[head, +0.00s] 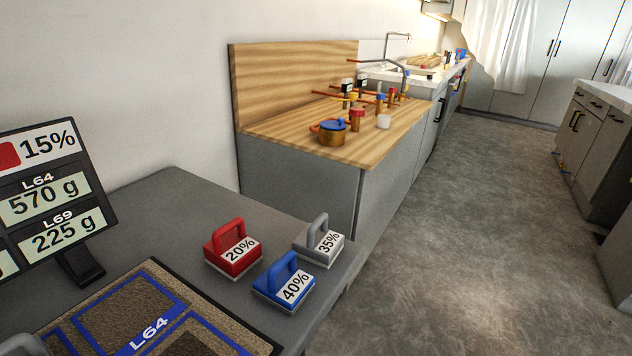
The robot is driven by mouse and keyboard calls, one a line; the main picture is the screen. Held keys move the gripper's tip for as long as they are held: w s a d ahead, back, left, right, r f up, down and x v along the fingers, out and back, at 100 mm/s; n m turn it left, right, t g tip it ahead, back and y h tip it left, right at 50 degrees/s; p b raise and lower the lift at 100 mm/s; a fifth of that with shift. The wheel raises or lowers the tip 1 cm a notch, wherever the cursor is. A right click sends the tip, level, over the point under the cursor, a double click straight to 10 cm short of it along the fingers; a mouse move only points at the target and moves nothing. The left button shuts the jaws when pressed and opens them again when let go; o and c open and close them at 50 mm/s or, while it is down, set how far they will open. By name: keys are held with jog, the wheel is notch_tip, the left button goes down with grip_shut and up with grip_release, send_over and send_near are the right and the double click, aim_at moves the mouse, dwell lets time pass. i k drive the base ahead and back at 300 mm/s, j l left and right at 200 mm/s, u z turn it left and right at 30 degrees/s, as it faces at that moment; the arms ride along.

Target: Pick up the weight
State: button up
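Three weights with handles stand upright on the grey counter (185,205) in the lower middle of the head view. The red weight (226,262) is labelled 20%. The blue weight (275,299) is labelled 40% and stands nearest to me. The grey weight (311,254) is labelled 35% and stands at the right, near the counter's edge. They stand close together but apart.
A display (45,167) at the left reads 15%, L64 570 g and L69 225 g. A brown tray with blue lines (119,309) lies at the lower left. A wooden counter (290,125) with pots and jars stands behind. Open grey floor (480,240) lies to the right.

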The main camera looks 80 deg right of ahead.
aim_at(320, 246)
jog(key=z, duration=2)
